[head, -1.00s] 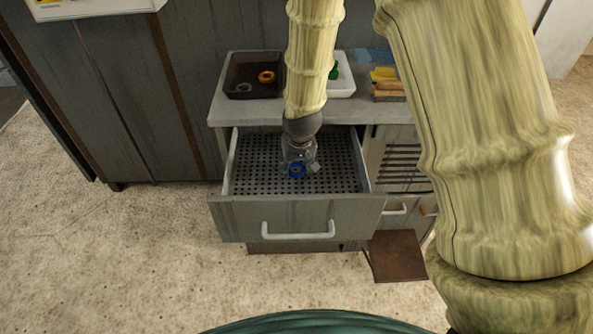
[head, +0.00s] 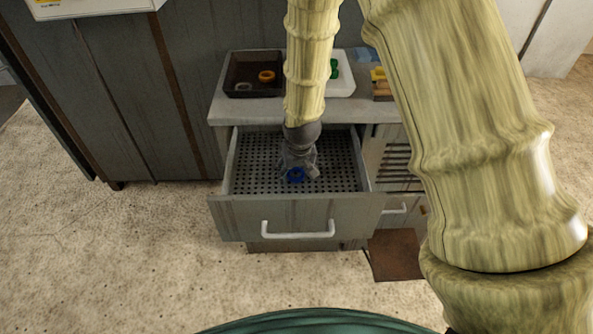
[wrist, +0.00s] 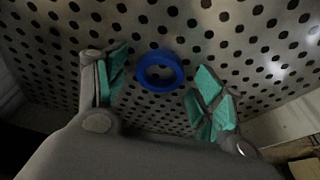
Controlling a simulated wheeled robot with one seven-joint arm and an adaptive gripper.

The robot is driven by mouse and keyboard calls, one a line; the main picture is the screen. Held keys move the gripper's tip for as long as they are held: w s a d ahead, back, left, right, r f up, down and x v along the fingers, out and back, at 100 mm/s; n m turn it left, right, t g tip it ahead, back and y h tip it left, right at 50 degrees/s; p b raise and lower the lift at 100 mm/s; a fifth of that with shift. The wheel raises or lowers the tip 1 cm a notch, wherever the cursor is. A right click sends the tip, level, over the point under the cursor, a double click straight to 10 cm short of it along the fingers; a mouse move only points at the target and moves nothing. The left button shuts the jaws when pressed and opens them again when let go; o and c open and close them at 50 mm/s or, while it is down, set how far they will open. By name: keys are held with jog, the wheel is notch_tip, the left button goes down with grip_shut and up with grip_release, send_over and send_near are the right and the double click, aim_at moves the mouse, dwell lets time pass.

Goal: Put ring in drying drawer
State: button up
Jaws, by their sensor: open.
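A blue ring (head: 295,175) is in the open drying drawer (head: 270,215), which has a perforated dark floor. My gripper (head: 300,172) reaches down into the drawer around the ring. In the wrist view the blue ring (wrist: 160,71) lies flat on or just above the perforated floor, between the tips of my gripper (wrist: 158,92). The green-padded fingers are spread, with gaps on both sides of the ring, so it is not gripped. I cannot tell whether the ring fully touches the floor.
A dark tray (head: 236,90) with an orange ring (head: 266,76) and a pale ring (head: 243,87) stands on the counter behind. A white tray (head: 344,88) with a green thing (head: 334,68) is to its right. The drawer floor around the ring is clear.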

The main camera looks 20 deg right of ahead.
aim_at(299, 186)
jog(key=v, duration=1.2)
jog(key=shift+r, duration=0.2)
dwell(1.2)
